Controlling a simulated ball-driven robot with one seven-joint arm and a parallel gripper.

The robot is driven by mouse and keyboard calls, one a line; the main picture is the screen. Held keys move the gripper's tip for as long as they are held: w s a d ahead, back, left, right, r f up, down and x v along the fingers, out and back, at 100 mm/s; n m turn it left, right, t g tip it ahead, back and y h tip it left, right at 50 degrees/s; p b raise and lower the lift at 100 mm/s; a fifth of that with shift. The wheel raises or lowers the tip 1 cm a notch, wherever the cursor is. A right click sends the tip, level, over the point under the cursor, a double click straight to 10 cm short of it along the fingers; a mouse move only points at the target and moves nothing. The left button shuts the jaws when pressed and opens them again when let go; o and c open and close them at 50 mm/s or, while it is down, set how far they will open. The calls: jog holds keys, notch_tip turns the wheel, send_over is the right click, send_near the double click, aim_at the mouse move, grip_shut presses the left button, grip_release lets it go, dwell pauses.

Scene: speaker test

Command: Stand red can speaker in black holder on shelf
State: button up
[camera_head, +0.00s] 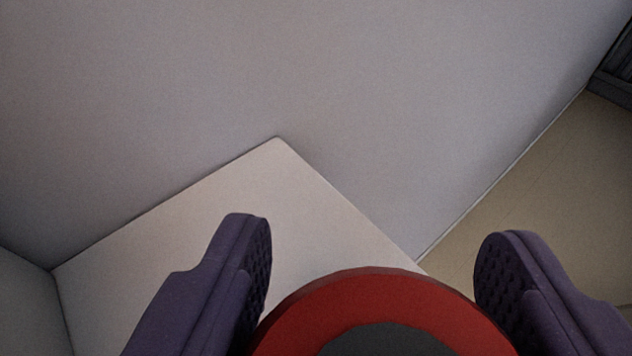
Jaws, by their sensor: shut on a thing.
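The red can speaker (300,318) is at the bottom middle, partly cut off by the frame's lower edge. Its round end, a red rim around a dark grey centre, faces the camera. My gripper (372,262) has its two dark purple fingers on either side of the speaker, shut on it. The black holder is not visible. A pale flat surface (270,205) with a corner lies beyond the fingers; I cannot tell whether it is the shelf.
A plain grey wall (300,70) fills the upper part and meets the pale surface's far edge. A beige floor (540,180) shows at the right. A dark object (613,78) stands at the far upper right. The visible part of the pale surface is bare.

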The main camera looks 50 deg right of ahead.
jog(key=shift+w+d, duration=0.1)
jog(key=shift+w, duration=0.05)
jog(key=f, duration=0.2)
jog(key=f+b, duration=0.1)
jog(key=shift+w+d+f, duration=0.25)
jog(key=shift+w+d, duration=0.05)
jog(key=shift+w, duration=0.1)
jog(key=shift+f, duration=0.1)
jog(key=shift+s+a, duration=0.1)
jog(key=shift+s, duration=0.05)
jog(key=shift+f, duration=0.25)
jog(key=o, duration=1.3)
jog(key=shift+c, duration=0.2)
